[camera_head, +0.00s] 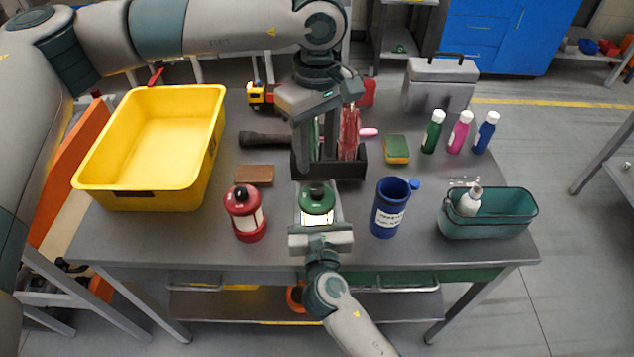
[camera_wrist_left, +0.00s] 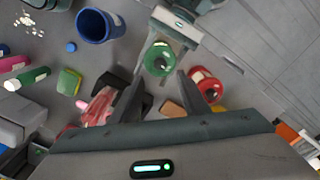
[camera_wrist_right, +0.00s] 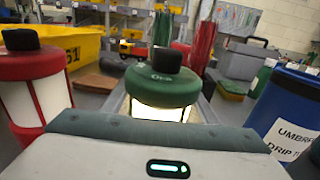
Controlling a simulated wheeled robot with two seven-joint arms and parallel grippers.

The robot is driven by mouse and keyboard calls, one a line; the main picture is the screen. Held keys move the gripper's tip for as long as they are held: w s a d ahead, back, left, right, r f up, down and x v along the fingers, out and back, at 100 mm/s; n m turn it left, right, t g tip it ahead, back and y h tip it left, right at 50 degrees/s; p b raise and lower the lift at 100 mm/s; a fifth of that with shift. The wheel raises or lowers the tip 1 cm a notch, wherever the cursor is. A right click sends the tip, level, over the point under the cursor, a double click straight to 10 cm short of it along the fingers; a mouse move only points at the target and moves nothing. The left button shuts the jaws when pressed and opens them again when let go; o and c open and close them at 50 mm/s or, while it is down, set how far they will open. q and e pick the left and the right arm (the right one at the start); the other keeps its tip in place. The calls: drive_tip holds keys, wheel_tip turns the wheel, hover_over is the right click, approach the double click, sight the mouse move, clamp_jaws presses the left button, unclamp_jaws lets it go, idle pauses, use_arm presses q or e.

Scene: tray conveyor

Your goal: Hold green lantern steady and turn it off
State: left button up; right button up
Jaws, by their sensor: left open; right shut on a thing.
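The green lantern (camera_head: 318,200) stands upright near the table's front middle, with a black knob on its green cap and a bright white glowing body. It fills the middle of the right wrist view (camera_wrist_right: 162,85) and shows from above in the left wrist view (camera_wrist_left: 158,60).
A red lantern (camera_head: 246,214) stands close to the left, and a blue canister (camera_head: 388,210) to the right. Behind are a dark holder (camera_head: 350,168) and a brown block (camera_head: 254,175). A yellow bin (camera_head: 205,150) is at left; a teal basket (camera_head: 490,226) is at right.

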sight(317, 189)
use_arm(q)
wheel_tip(317, 189, down, 10)
drive_tip(key=shift+r, duration=0.15)
idle(0.3)
clamp_jaws()
